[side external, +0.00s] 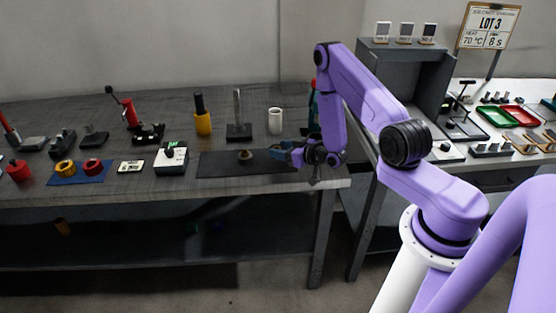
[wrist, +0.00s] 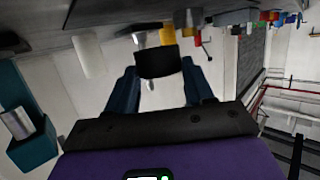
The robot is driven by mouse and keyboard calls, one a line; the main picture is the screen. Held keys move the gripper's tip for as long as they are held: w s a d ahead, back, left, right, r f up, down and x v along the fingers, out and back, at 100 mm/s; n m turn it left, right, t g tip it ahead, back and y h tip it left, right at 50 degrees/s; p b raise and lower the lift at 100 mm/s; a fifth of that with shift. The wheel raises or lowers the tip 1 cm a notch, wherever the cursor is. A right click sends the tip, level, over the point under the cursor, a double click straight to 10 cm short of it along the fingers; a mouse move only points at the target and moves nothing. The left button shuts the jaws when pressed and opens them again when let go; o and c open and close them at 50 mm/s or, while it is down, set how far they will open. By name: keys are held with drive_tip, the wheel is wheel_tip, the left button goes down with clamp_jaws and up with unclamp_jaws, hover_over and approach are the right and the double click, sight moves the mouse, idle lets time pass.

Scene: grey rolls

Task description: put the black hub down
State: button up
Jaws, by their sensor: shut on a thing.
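The black hub (wrist: 158,62) shows in the wrist view between the two dark blue fingers of my gripper (wrist: 160,78). The fingers are shut on it. In the side external view my gripper (side external: 284,153) is at the right end of the grey bench, pointing left, near the right edge of a dark mat (side external: 215,166). I cannot make out the hub clearly there, and I cannot tell whether it touches anything below. A small brownish round piece (side external: 245,155) sits on the mat, to the left of my gripper.
A white cylinder (side external: 275,121), a post on a dark base (side external: 239,118) and a yellow holder (side external: 203,119) stand behind the mat. A white box (side external: 171,158) is left of it. A blue mat (side external: 80,174) bears yellow and red rings. Bare bench shows along the front.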

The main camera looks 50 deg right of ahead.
sight(282, 167)
drive_tip(key=shift+f, duration=1.95)
drive_tip(key=shift+f, duration=0.1)
drive_tip(key=o, duration=1.4)
drive_tip(key=shift+f, duration=0.1)
